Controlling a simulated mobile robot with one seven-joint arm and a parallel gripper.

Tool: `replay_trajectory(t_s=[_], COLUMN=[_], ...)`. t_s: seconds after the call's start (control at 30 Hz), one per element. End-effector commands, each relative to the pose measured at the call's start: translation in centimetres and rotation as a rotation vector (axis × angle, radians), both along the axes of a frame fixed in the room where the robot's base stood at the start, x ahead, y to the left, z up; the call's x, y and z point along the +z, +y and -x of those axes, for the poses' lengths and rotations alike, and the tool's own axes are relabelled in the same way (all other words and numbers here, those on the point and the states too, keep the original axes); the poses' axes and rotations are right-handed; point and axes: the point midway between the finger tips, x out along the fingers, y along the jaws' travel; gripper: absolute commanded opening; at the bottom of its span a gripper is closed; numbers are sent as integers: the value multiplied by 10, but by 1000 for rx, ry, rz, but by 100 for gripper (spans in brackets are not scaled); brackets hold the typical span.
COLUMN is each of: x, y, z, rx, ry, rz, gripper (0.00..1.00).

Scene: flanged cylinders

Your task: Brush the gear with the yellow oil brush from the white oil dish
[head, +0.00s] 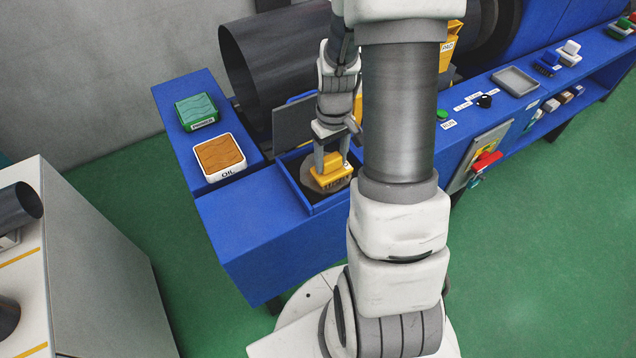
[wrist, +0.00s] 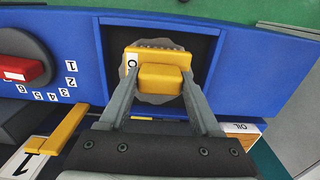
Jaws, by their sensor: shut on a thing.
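My gripper (head: 332,160) is shut on the yellow oil brush (head: 331,175), a block with dark lettering on its side. In the wrist view the brush (wrist: 158,76) sits between both fingers. The gear (head: 341,184) shows as a round grey-brown disc in a dark square recess of the blue bench. The brush is over the disc and hides most of it; its grey edge (wrist: 155,98) shows around the brush in the wrist view. I cannot tell whether they touch. The white oil dish (head: 221,174), labelled OIL with orange-brown contents, stands left of the recess.
A green box (head: 197,112) stands behind the dish. A dark panel (head: 293,123) rises behind the recess. A red handle (wrist: 22,69) on a numbered dial is beside the recess in the wrist view. The bench front left of the recess is clear.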

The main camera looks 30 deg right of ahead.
Motion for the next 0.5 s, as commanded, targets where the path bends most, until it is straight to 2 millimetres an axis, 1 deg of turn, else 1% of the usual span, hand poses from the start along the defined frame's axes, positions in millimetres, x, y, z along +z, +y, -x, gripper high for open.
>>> replay_trajectory(t_s=[0.03, 0.5], x=[8, 46], y=[0, 0], z=[0, -1], rx=[0, 0], ry=[-1, -2], rz=[1, 1], gripper=[20, 20])
